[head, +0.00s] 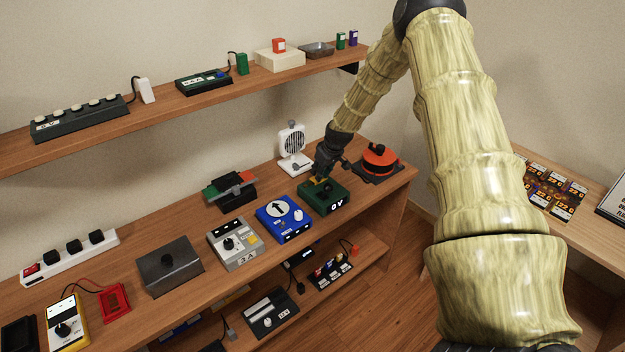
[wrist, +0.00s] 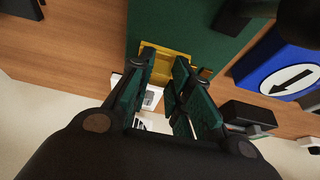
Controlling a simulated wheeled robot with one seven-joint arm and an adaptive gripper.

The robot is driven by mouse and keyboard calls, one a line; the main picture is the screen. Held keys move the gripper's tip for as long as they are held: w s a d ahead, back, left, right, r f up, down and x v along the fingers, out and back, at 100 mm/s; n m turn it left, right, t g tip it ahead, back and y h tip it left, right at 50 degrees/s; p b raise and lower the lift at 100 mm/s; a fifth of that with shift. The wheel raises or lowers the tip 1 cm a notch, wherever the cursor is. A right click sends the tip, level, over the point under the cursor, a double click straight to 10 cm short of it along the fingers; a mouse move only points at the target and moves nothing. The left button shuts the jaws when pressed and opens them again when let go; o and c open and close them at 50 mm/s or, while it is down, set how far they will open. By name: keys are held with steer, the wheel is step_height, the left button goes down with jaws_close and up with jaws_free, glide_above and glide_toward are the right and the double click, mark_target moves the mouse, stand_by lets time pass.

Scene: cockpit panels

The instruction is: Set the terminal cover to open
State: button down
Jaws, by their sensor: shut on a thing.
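The green box (head: 325,199) with a "0V" display stands on the upper bench, and it fills the top middle of the wrist view (wrist: 180,25). A yellow terminal cover (wrist: 172,56) sits at its rear edge; only a bit of yellow shows in the head view, under my gripper. My gripper (head: 322,176) reaches down to the back of the green box. In the wrist view its dark green finger pads (wrist: 166,78) are on the yellow cover, shut on it. The fingers hide part of the cover, so its exact angle is hard to tell.
A red-orange round device (head: 379,161) on a dark base is close on the right. The shelf (head: 190,101) runs above along the wall.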

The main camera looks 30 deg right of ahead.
steer(key=shift+d+f, duration=0.15)
steer(key=shift+d, duration=0.55)
steer(key=shift+w+d+r, duration=0.1)
steer(key=shift+d+r, duration=0.05)
steer(key=shift+r, duration=0.05)
steer(key=c, duration=1.3)
jaws_free()
steer(key=shift+d, duration=0.3)
steer(key=shift+a+f, duration=0.1)
steer(key=shift+a, duration=0.2)
steer(key=shift+r, duration=0.25)
steer(key=v, duration=1.1)
steer(key=shift+s+d+r, duration=0.2)
steer(key=shift+r, duration=0.05)
